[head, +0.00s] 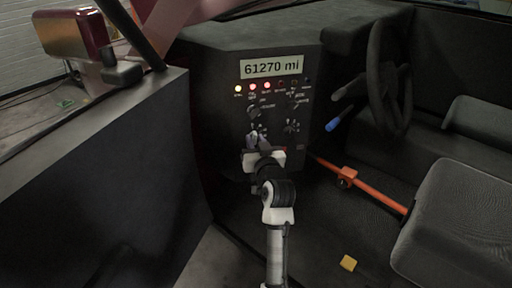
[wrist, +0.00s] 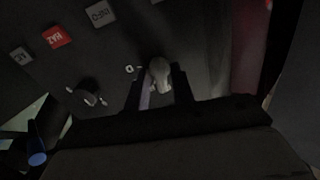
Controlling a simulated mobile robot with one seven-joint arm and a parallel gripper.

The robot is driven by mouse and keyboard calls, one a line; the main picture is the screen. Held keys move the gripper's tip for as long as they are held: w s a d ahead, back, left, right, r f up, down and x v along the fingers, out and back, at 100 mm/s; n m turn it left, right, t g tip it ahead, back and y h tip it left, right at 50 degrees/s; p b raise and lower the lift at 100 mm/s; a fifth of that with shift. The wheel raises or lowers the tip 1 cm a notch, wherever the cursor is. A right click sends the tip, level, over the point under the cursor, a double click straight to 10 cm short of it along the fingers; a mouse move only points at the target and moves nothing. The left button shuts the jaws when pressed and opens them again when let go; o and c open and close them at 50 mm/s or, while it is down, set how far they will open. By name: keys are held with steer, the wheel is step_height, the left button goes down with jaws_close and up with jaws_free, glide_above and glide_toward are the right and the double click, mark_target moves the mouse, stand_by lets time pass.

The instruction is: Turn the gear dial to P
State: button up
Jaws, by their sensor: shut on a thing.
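The gear dial (wrist: 159,73) appears as a pale grey knob between my two dark fingers in the wrist view. My gripper (wrist: 160,88) is shut on it, with one finger on each side. A small white mark is beside the knob at its left, too small to read surely. In the head view my gripper (head: 256,142) reaches the lower left of the dark dashboard panel (head: 312,150). It hides most of the dial there, so I cannot tell which letter the dial points to.
Another knob (wrist: 88,92) sits left of my gripper in the wrist view. Lit lamps (head: 253,87) and a 61270 mi display (head: 272,67) are above. At the right are a steering wheel (head: 378,75), a blue-tipped lever (head: 334,124) and an orange bar (head: 375,190).

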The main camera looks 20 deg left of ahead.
steer(key=shift+n+b, duration=0.35)
steer(key=shift+n, duration=0.35)
steer(key=o, duration=0.7)
steer(key=shift+s, duration=0.1)
